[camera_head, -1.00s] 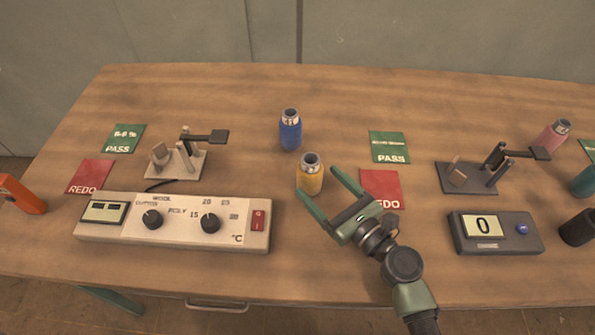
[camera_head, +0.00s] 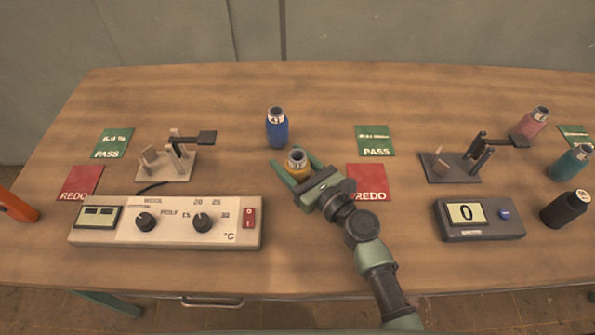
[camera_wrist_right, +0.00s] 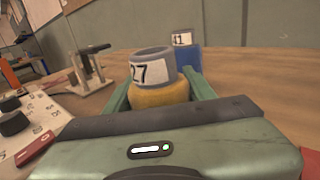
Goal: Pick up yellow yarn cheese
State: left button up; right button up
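The yellow yarn cheese (camera_head: 297,161) stands upright on the wooden table, with a grey top and a white label. In the right wrist view the yellow yarn cheese (camera_wrist_right: 158,85) carries the number 27 and sits between the two green fingers. My right gripper (camera_head: 295,168) has its fingers on both sides of it. The fingers look spread around the yarn, and I cannot tell if they touch it. The palm hides its lower part. My left gripper is not in view.
A blue yarn cheese (camera_head: 277,128) stands just behind the yellow one. A control box (camera_head: 165,222) lies to the left, and a scale (camera_head: 480,218) to the right. Red and green cards lie flat nearby.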

jog(key=c, duration=0.8)
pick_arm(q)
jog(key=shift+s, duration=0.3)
